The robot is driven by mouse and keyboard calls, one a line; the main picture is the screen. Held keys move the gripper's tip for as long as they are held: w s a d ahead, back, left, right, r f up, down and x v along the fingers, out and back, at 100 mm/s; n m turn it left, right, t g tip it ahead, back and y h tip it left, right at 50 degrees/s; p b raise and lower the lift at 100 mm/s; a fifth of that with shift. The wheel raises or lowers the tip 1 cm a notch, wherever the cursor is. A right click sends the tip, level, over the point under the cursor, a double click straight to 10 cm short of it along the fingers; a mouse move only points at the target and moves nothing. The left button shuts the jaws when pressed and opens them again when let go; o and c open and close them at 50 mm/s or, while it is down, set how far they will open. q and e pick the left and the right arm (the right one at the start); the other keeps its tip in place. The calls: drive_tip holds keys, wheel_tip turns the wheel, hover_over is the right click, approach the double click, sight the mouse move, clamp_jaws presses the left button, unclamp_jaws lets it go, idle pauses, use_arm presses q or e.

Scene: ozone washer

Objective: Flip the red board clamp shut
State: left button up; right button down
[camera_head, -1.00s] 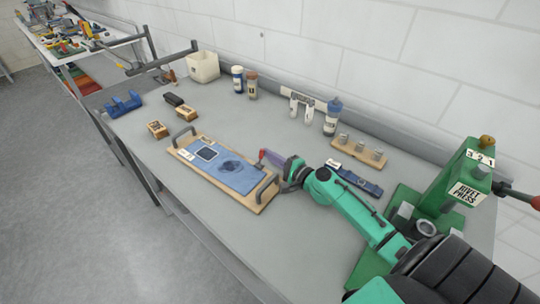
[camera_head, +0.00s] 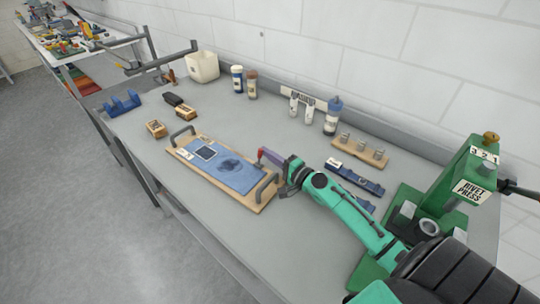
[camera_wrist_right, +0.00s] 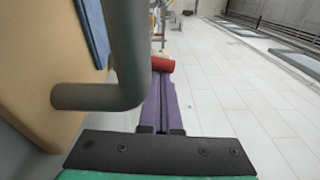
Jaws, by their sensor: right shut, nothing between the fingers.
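The wooden board (camera_head: 262,203) lies on the bench with a blue sheet (camera_head: 238,175) on it and a grey bar handle at each end. The red clamp piece (camera_head: 260,154) shows as a small red tip at the board's right end. In the right wrist view it is a red cylinder (camera_wrist_right: 163,64) just beyond my fingertips, beside the grey handle (camera_wrist_right: 130,60). My right gripper (camera_head: 268,157) has its purple fingers shut with nothing between them. The fingers (camera_wrist_right: 160,98) point at the red piece; whether they touch it I cannot tell. My left gripper is out of view.
A green rivet press (camera_head: 455,190) stands at the right. A blue strip tool (camera_head: 355,178) and a wooden peg rack (camera_head: 358,151) lie behind my right arm. Bottles (camera_head: 332,116) and a cream bin (camera_head: 203,66) stand along the wall. The bench front is clear.

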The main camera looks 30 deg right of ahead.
drive_tip(key=shift+s+a+n+b, duration=0.2)
drive_tip(key=shift+a+n+b, duration=0.2)
drive_tip(key=shift+n+b, duration=0.55)
drive_tip(key=shift+a+r+n+t, duration=0.1)
drive_tip(key=shift+r+n+t, duration=0.15)
drive_tip(key=shift+n, duration=0.3)
drive_tip(key=shift+s, duration=0.1)
